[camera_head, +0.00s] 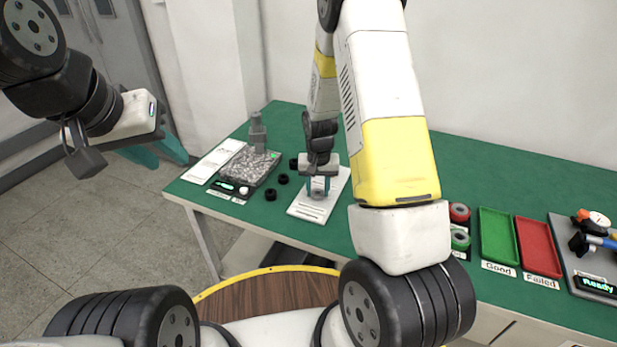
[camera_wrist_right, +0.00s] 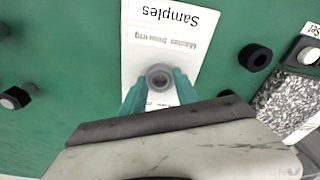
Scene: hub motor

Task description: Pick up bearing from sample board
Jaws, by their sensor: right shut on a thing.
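The bearing (camera_wrist_right: 159,78) is a small grey ring on the white sample board, below the printed words "Samples" and "Master bearing" in the right wrist view. The sample board (camera_wrist_right: 150,20) also shows in the head view (camera_head: 303,210), lying on the green table. My right gripper (camera_wrist_right: 160,84) has its teal fingers on either side of the bearing, shut on it at the board; in the head view (camera_head: 318,188) it points down over the board. Whether the bearing touches the board is unclear. My left gripper (camera_head: 160,152) is over the floor left of the table, its teal fingers apart and empty.
A granite plate (camera_head: 245,168) with a grey gauge stand is left of the board. Several black rings (camera_head: 271,194) lie between them. Green (camera_head: 497,238) and red (camera_head: 538,246) trays and a tool panel (camera_head: 590,262) are at the right. My right arm hides the table's middle.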

